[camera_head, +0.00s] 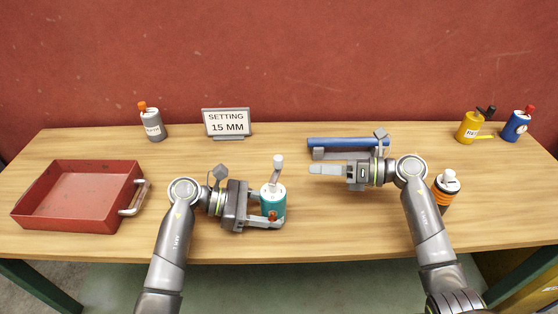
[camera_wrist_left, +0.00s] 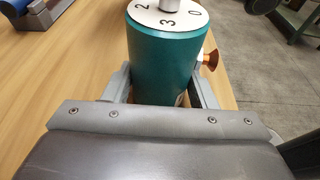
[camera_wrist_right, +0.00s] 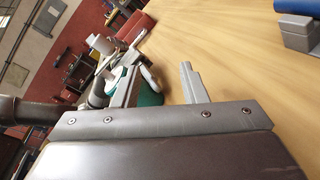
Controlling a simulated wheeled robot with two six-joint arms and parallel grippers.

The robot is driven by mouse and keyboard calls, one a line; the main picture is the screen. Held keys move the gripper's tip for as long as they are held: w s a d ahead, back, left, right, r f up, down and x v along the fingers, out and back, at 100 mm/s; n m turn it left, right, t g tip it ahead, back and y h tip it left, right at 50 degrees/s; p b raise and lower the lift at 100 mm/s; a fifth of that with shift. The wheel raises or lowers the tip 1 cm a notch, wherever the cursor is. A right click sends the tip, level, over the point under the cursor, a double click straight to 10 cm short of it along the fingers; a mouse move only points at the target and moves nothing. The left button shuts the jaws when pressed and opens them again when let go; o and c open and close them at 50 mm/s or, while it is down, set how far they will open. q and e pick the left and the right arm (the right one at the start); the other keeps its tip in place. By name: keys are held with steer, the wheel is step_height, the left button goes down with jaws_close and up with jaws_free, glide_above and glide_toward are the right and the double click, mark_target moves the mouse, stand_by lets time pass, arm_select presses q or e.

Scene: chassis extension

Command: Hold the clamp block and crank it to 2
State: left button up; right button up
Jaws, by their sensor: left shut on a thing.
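The clamp block is a teal cylinder (camera_head: 273,205) with a white numbered top and an upright grey-white crank (camera_head: 278,168). My left gripper (camera_head: 280,208) is shut around its sides. In the left wrist view the teal block (camera_wrist_left: 165,60) stands between the fingers; the digits 2, 3 and 0 show on its top, and an orange knob (camera_wrist_left: 209,60) sticks out at its right. Most of the crank is cut off there. My right gripper (camera_head: 312,169) is open and empty, to the right of the crank, pointing left. Its fingers (camera_wrist_right: 160,85) show apart, with the teal block beyond them.
A sign (camera_head: 227,123) reads "SETTING 15 MM". A red tray (camera_head: 62,222) stands at the left. A blue bar (camera_head: 340,142) on a grey support lies behind my right gripper. An orange-black container (camera_head: 446,190) stands beside my right arm. Bottles (camera_head: 152,124) stand along the back.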

mark_target(278, 162)
steer(key=s+r+n+t, duration=0.4)
steer(key=s+r+t, duration=0.1)
steer(key=s, duration=0.4)
steer(key=x, duration=1.2)
steer(key=shift+a, duration=0.1)
jaws_close()
steer(key=shift+w+n, duration=0.1)
steer(key=shift+n, duration=0.2)
